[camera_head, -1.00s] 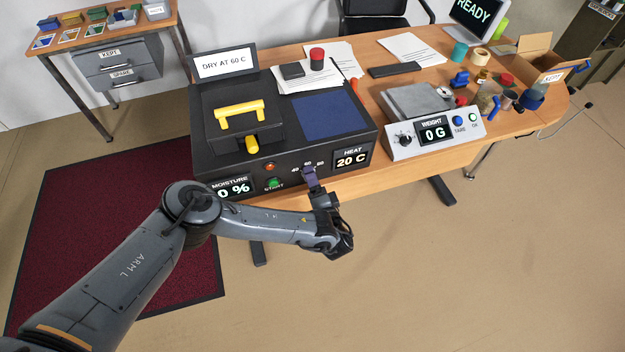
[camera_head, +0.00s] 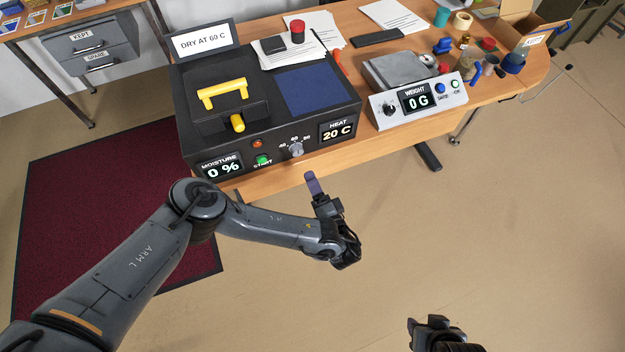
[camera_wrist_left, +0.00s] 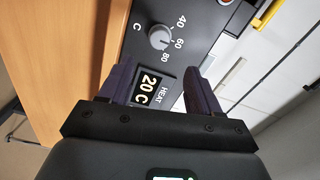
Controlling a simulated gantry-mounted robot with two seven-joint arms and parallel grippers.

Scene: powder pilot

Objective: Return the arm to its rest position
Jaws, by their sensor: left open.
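My left gripper (camera_head: 313,184) hangs in front of the black dryer box (camera_head: 215,152), below its dial (camera_head: 296,149) and apart from it. In the left wrist view the gripper (camera_wrist_left: 158,86) has its two purple fingers spread with nothing between them. The dial (camera_wrist_left: 160,39) with marks 40, 60 and 80 shows beyond the fingertips. The heat display (camera_head: 338,131) reads 20 C and the moisture display (camera_head: 221,167) reads 0 %. Part of my right gripper (camera_head: 430,328) shows at the bottom edge; its fingers are not clear.
The dryer stands at the front left of the wooden desk (camera_head: 300,170). A scale (camera_head: 418,98) reading 0 G stands to its right, with several small items beyond. A drawer table (camera_head: 60,25) is at upper left. Open floor (camera_head: 480,230) lies in front of the desk.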

